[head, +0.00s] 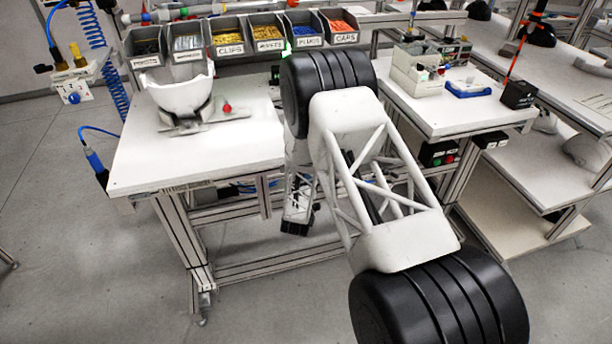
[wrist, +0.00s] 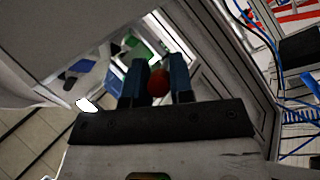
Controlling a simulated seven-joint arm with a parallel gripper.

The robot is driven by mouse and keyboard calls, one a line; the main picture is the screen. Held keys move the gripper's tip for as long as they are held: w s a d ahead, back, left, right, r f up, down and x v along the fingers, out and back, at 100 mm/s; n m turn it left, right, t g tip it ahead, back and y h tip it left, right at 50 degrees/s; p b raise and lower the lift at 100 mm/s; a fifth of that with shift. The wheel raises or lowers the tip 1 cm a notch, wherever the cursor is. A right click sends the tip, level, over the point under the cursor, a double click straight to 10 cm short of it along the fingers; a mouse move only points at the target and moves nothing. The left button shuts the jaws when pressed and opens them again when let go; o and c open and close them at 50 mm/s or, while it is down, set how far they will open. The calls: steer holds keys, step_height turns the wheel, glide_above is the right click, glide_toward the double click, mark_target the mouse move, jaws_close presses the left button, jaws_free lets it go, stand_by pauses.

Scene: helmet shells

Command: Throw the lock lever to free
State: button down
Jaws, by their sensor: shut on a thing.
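The white helmet shell (head: 182,95) sits in a grey fixture (head: 205,122) on the left table. A red ball knob (head: 226,108) stands at the fixture's right side, with no gripper near it in the head view. In the wrist view my gripper (wrist: 159,84) has its two dark blue fingers close on either side of a round red knob (wrist: 158,82). I cannot tell whether this is the fixture's knob. The lever's shaft is hidden in the wrist view.
Labelled parts bins (head: 232,46) line the back of the left table (head: 200,165). A second table (head: 450,115) at right carries a grey box (head: 415,75) and a blue tray (head: 467,88). The left table's front is clear. A coiled blue hose (head: 100,60) hangs at left.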

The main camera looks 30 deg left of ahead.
steer(key=c, duration=1)
jaws_free()
steer(key=v, duration=0.7)
steer(key=shift+s, duration=0.35)
steer(key=shift+f, duration=0.15)
